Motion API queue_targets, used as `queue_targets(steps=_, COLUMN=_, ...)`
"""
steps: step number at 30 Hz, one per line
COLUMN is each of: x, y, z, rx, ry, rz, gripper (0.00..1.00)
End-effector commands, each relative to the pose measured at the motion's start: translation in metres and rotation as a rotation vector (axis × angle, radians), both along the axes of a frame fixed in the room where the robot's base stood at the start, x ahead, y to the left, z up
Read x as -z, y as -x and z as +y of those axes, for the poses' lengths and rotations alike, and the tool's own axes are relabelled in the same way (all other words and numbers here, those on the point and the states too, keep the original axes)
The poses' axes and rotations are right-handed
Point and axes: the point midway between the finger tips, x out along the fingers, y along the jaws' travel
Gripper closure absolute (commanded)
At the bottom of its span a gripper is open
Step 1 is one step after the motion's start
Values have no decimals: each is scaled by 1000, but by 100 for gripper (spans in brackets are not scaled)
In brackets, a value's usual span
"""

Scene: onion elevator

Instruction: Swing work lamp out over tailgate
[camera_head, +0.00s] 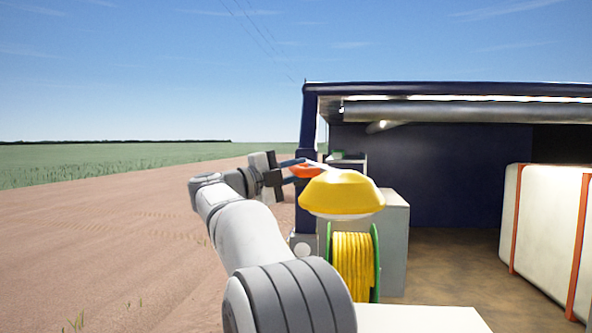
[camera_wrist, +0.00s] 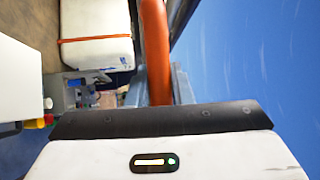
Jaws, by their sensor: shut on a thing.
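The work lamp (camera_head: 342,193) has a yellow domed head, and it hangs near the left post of the vehicle's open rear. An orange grip (camera_head: 307,171) sticks out from its left side. My gripper (camera_head: 300,171) comes from the left and is shut on this orange grip. In the wrist view the orange grip (camera_wrist: 157,50) runs up between my two fingers (camera_wrist: 158,92). The yellow head does not show in the wrist view. The lamp's mount at the post is mostly hidden behind the lamp and gripper. I cannot make out the tailgate.
A reel of yellow hose (camera_head: 353,265) with green rims stands below the lamp. A grey cabinet (camera_head: 394,235) is behind it. A white crate (camera_head: 552,235) with orange straps sits at the right. The dark blue post (camera_head: 308,125) and roof edge frame the opening. Open field lies left.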

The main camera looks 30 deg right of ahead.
Motion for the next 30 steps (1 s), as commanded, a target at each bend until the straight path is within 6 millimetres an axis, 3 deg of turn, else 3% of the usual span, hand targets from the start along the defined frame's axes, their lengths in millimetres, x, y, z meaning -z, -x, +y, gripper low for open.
queue_targets(steps=1, x=-2, y=1, z=-1, rx=0, ry=4, rz=-3, gripper=100)
queue_targets(steps=2, x=-2, y=1, z=-2, rx=1, ry=4, rz=-3, gripper=78)
queue_targets(steps=9, x=-1, y=2, z=-4, rx=6, ry=1, rz=-2, gripper=59)
queue_targets(steps=19, x=2, y=2, z=4, rx=5, ry=1, rz=-1, gripper=59)
queue_targets(steps=30, x=12, y=0, z=61, rx=5, ry=2, rz=-2, gripper=59)
